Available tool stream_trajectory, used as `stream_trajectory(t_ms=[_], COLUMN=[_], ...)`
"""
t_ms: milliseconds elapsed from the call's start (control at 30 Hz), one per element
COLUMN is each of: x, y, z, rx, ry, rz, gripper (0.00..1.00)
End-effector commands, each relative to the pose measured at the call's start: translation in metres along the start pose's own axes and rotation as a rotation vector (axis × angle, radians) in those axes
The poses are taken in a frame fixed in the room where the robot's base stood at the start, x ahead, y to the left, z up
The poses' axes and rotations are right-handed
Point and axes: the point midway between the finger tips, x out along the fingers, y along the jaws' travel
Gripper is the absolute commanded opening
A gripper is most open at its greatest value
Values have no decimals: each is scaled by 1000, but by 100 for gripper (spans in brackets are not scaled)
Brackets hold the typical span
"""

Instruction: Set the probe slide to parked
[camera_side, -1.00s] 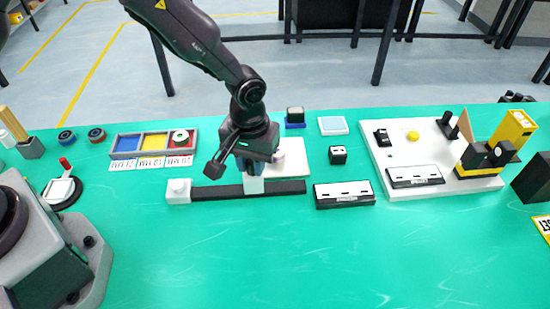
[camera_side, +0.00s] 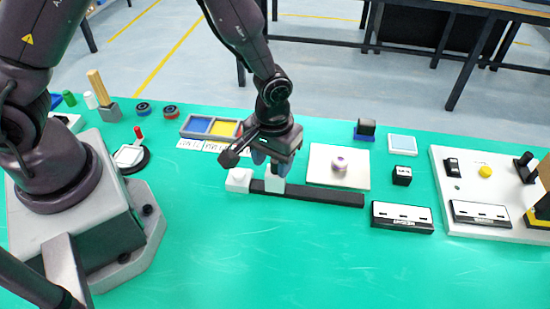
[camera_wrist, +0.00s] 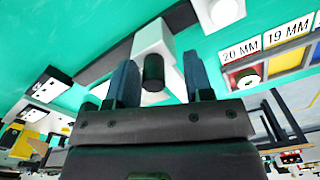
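The probe slide is a dark rail (camera_side: 325,196) on the green table with a white carriage block (camera_side: 274,183) on it. A white end block (camera_side: 238,180) stands at the rail's left end. The carriage is on the left part of the rail, a short gap from the end block. My gripper (camera_side: 270,168) is down over the carriage. In the wrist view, the carriage (camera_wrist: 152,38) with its black knob (camera_wrist: 153,72) sits between the two parted fingers of my gripper (camera_wrist: 160,75), close to the left finger, with a gap at the right one. The end block (camera_wrist: 218,10) is at the top.
A white plate (camera_side: 321,178) with a round knob (camera_side: 340,164) lies behind the rail. A black labelled block (camera_side: 402,217) and a small black cube (camera_side: 402,175) are to the right. A coloured tray (camera_side: 198,124) is behind left. The table in front is clear.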

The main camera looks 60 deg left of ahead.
Motion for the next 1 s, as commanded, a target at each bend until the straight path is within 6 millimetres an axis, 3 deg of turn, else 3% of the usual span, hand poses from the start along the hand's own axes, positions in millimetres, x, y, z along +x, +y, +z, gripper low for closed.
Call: stream_trajectory(t_ms=[267,700,1000], x=[-9,-99,-129], y=[2,2,0], z=[-1,-1,0], rx=[2,2,1], ry=[4,5,2], rz=[5,5,1], gripper=[47,47,47])
